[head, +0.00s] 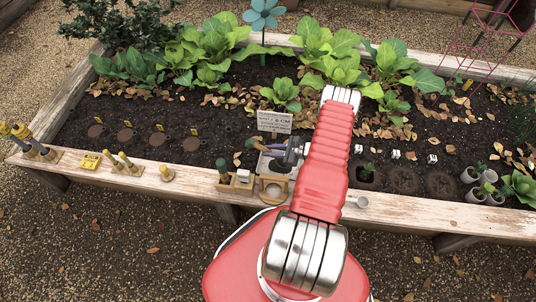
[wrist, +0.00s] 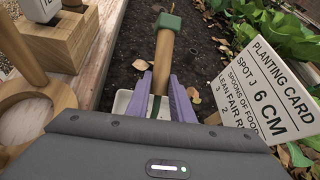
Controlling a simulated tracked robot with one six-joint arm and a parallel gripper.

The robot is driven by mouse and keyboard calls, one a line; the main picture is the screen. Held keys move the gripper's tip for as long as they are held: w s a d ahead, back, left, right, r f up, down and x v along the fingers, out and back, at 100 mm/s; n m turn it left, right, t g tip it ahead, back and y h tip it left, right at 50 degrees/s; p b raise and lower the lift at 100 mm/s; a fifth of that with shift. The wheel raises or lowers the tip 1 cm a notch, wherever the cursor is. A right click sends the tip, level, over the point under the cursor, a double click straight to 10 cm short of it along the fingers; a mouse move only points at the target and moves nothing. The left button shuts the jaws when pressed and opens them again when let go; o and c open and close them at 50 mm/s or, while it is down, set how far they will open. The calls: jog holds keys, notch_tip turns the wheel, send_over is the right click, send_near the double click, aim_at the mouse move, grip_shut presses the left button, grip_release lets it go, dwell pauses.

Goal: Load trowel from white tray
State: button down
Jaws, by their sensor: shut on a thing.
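My gripper (wrist: 158,95) has its purple fingers shut on the trowel (wrist: 163,62), which has a wooden handle and a green end cap. The handle extends away from the fingers, and the lower part of the trowel is hidden behind my gripper. The white tray (wrist: 123,104) shows just below and beside the fingers. In the head view my gripper (head: 273,155) is over the bed's near edge, at the white tray (head: 263,164), with the trowel (head: 257,146) handle pointing left. I cannot tell whether the trowel touches the tray.
A wooden ring stand (head: 273,189) and a labelled wooden block (head: 242,178) sit on the near plank. Seedling pots (head: 471,175) stand at the right. Dark soil lies beyond.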

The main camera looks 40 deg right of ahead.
jog(key=shift+r, duration=4.5)
jog(key=shift+w+r+g+h, duration=0.1)
jog(key=shift+r+g+h, duration=0.25)
jog(key=shift+g+h, duration=0.7)
jog(key=shift+r+g+h, duration=0.15)
jog(key=shift+g+h, duration=0.2)
jog(key=shift+g, duration=0.5)
